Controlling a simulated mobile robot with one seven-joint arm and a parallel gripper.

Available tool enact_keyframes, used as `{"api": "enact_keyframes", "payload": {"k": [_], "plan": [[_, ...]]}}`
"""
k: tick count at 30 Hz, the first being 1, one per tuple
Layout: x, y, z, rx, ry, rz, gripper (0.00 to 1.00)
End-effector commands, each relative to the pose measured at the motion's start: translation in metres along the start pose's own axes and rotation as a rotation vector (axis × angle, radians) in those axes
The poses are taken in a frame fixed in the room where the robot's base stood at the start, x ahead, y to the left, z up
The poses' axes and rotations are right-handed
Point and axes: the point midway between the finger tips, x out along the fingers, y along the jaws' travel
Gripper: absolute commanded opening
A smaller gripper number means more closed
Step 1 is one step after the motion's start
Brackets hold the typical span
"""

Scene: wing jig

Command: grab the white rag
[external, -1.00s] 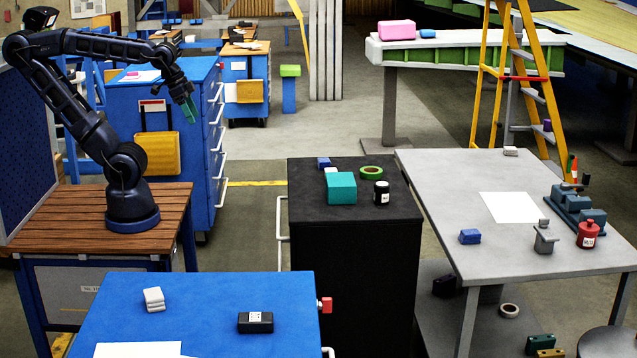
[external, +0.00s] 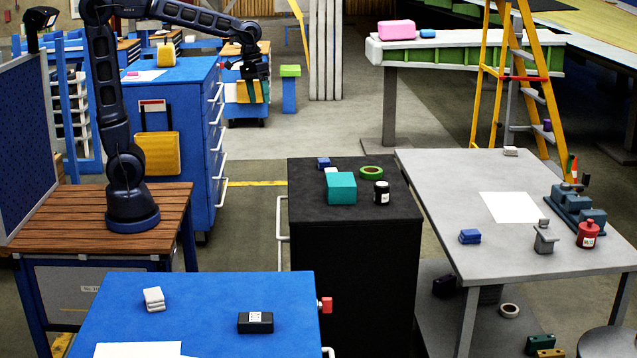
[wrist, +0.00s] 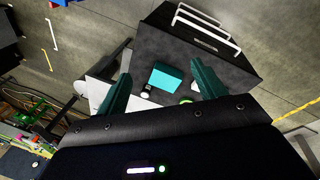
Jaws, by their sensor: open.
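A white folded rag (external: 153,299) lies on the blue cart top (external: 210,290) at the front left of the external view. Smaller white items sit on the black cabinet (external: 330,170) and at the grey table's back edge (external: 510,151); I cannot tell whether they are rags. My gripper (external: 255,92) hangs in the air at the upper left, left of and above the black cabinet, away from the folded rag. In the wrist view its teal fingers (wrist: 160,80) are spread apart and empty, with the black cabinet beyond them. I cannot make out a white rag there.
A teal box (external: 342,188), green tape (external: 371,173) and a dark jar (external: 382,192) stand on the black cabinet. A black box (external: 255,322) shares the blue cart with the folded rag. The grey table (external: 440,190) at right holds a vise (external: 575,205) and a red bottle (external: 587,235).

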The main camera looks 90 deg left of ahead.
Motion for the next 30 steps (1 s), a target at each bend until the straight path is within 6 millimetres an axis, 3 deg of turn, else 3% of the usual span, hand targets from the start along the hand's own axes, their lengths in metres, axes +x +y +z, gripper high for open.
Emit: {"api": "enact_keyframes", "payload": {"k": [3,17,30], "plan": [[0.01,0.001,-0.035,-0.082,-0.036,0.004,0.69],[0.068,-0.017,-0.164,-0.394,-0.168,0.021,0.69],[0.153,-0.066,-0.274,-0.688,-0.294,0.034,0.69]]}}
